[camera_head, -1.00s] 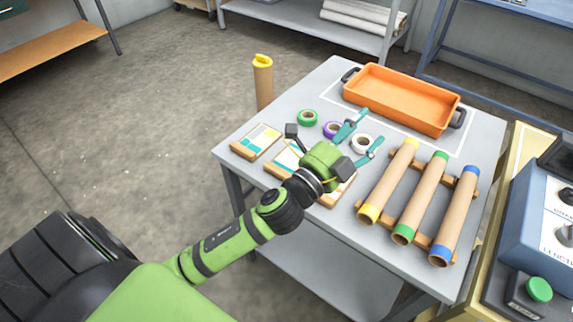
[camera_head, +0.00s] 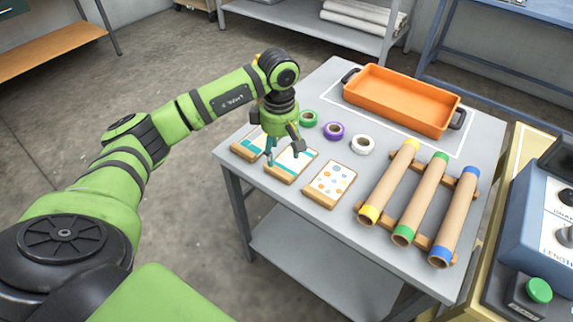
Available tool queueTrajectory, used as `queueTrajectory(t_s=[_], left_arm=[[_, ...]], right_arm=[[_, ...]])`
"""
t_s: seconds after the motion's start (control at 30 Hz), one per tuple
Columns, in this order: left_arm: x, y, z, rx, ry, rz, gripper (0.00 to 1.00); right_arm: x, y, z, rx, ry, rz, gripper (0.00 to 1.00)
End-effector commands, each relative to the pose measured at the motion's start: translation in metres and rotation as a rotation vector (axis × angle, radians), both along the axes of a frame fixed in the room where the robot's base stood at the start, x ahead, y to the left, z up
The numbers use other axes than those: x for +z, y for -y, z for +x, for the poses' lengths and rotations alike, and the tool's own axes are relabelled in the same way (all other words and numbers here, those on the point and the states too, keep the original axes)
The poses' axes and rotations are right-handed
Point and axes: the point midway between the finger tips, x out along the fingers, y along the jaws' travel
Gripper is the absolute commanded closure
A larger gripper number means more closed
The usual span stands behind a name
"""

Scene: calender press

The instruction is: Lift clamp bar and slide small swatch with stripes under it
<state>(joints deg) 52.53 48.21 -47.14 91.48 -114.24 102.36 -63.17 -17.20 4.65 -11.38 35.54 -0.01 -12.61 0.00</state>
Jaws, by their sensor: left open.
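Three small swatches with wooden front strips lie in a row on the grey table. The middle swatch (camera_head: 283,172) shows teal and white bands that look like stripes. The left swatch (camera_head: 246,150) is partly hidden behind my gripper. The right swatch (camera_head: 329,182) has orange and blue dots. My left gripper (camera_head: 284,156) points down, open and empty, with its teal fingers over the middle swatch's back left part. I cannot tell whether the fingertips touch it. No clamp bar can be made out. My right gripper is not in view.
Green (camera_head: 308,118), purple (camera_head: 333,131) and white (camera_head: 363,145) tape rolls lie behind the swatches. An orange tray (camera_head: 402,112) stands at the back. Cardboard tubes (camera_head: 426,198) rest on a wooden rack at right. A blue control box (camera_head: 540,225) is at far right.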

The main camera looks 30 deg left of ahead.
Motion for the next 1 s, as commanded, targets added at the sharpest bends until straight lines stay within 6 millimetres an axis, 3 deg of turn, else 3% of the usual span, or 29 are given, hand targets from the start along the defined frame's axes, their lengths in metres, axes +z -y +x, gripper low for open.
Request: queueTrajectory(t_s=[0.33, 0.5, 0.77, 0.9, 0.93, 1.0], left_arm=[[-0.042, 0.001, -0.002, 0.001, -0.011, 0.002, 0.39], [-0.063, 0.001, -0.001, 0.000, -0.006, 0.002, 0.39], [-0.067, 0.001, 0.000, 0.000, -0.004, 0.002, 0.39], [-0.066, 0.001, 0.000, 0.000, -0.004, 0.002, 0.95], [-0.066, 0.001, 0.000, 0.000, -0.004, 0.001, 1.00], [-0.066, 0.001, 0.000, 0.000, -0.004, 0.001, 1.00]], right_arm=[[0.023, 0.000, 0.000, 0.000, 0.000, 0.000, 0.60], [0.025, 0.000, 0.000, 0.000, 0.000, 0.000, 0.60], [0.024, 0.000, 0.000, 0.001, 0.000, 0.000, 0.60], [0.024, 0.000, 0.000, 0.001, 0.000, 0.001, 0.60], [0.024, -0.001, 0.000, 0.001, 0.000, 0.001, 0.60], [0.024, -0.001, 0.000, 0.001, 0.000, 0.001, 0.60]])
